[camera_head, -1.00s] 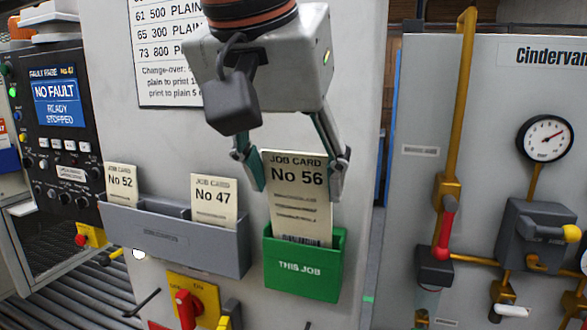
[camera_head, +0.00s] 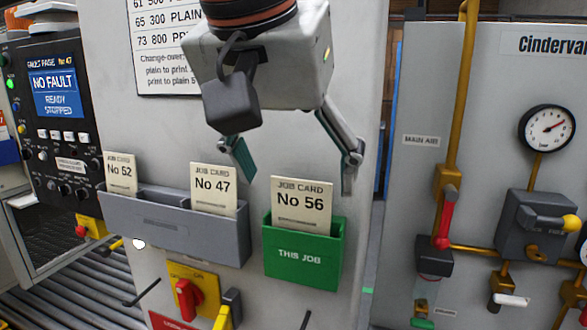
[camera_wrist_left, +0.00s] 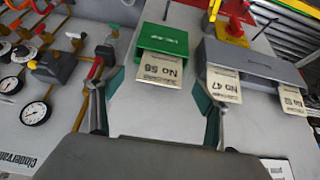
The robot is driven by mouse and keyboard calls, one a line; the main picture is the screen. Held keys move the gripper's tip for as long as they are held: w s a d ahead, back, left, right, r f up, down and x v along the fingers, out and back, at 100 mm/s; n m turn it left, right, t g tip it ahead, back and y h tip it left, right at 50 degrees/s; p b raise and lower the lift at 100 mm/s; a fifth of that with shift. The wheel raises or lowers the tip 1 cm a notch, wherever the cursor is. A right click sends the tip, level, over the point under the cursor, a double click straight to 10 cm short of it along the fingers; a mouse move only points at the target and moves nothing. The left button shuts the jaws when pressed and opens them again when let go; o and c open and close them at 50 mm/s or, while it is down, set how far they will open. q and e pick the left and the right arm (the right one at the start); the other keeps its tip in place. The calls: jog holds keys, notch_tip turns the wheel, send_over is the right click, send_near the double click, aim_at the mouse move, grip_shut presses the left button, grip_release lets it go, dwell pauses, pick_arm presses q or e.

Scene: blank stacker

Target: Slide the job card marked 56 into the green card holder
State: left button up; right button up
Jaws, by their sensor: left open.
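The job card marked 56 (camera_head: 301,203) stands upright in the green card holder (camera_head: 303,256), which is labelled THIS JOB. Its lower part is hidden inside the holder and its top sticks out. My left gripper (camera_head: 297,178) is open, its fingers spread wide to either side above the card and apart from it. In the left wrist view the card (camera_wrist_left: 160,70) shows in the green holder (camera_wrist_left: 163,40), between and beyond the two open fingers (camera_wrist_left: 158,108). My right gripper is not in view.
A grey rack (camera_head: 175,228) left of the green holder holds cards marked 47 (camera_head: 214,188) and 52 (camera_head: 120,174). A red and yellow switch (camera_head: 188,298) sits below. Pipes and a gauge (camera_head: 546,129) are on the right panel.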

pick_arm(q)
jog(key=v, duration=1.2)
jog(key=shift+s, duration=0.1)
